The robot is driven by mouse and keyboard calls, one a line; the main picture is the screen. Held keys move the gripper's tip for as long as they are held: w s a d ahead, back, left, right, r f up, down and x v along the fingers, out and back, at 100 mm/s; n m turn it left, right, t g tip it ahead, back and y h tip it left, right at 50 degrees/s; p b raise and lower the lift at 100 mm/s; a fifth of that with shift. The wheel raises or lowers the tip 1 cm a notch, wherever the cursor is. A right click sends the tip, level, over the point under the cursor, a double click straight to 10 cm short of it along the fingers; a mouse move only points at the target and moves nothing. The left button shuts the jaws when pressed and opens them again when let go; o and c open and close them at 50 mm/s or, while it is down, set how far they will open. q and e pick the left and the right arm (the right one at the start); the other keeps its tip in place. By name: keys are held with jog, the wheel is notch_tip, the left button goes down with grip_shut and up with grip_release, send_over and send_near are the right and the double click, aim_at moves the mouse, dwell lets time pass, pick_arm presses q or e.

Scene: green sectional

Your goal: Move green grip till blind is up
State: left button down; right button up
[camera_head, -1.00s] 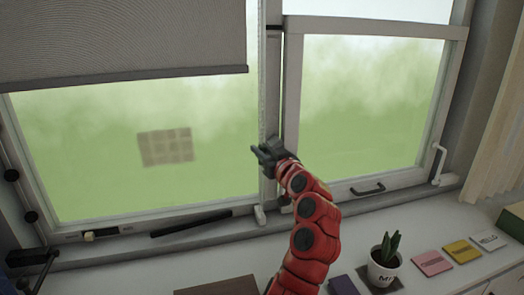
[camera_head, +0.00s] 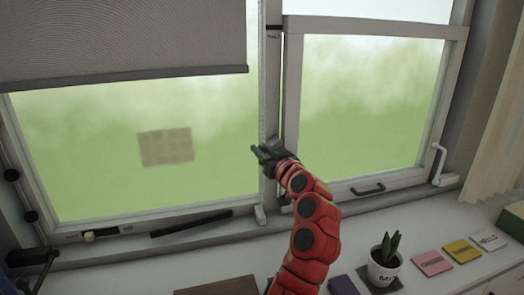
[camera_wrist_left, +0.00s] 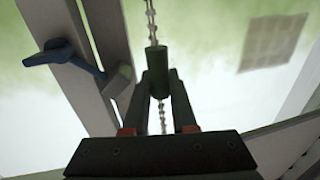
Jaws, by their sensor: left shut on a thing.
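The grey blind (camera_head: 120,38) hangs over the upper part of the left window, and its bottom bar (camera_head: 125,77) is in the upper part of the head view. My left gripper (camera_head: 258,152) is at the post between the two windows, below the level of that bar. In the left wrist view, the dark green grip (camera_wrist_left: 158,66) is between my left gripper's fingertips, which are shut on it. A beaded chain (camera_wrist_left: 152,22) runs above the grip and shows again below it between the fingers. In the head view I cannot make out the grip. My right gripper is not in view.
A blue-grey window handle (camera_wrist_left: 62,54) is close to the left of the grip in the wrist view. A white sill (camera_head: 420,205) holds a potted plant (camera_head: 384,268) and several coloured cards (camera_head: 462,252). A black bar (camera_head: 190,224) lies along the left window's base.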

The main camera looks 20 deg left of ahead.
pick_arm(q)
jog(key=shift+r, duration=0.1)
notch_tip(320, 180, up, 14)
jog(key=p, duration=0.3)
jog(key=shift+r, duration=0.2)
jog(key=c, duration=1)
grip_release()
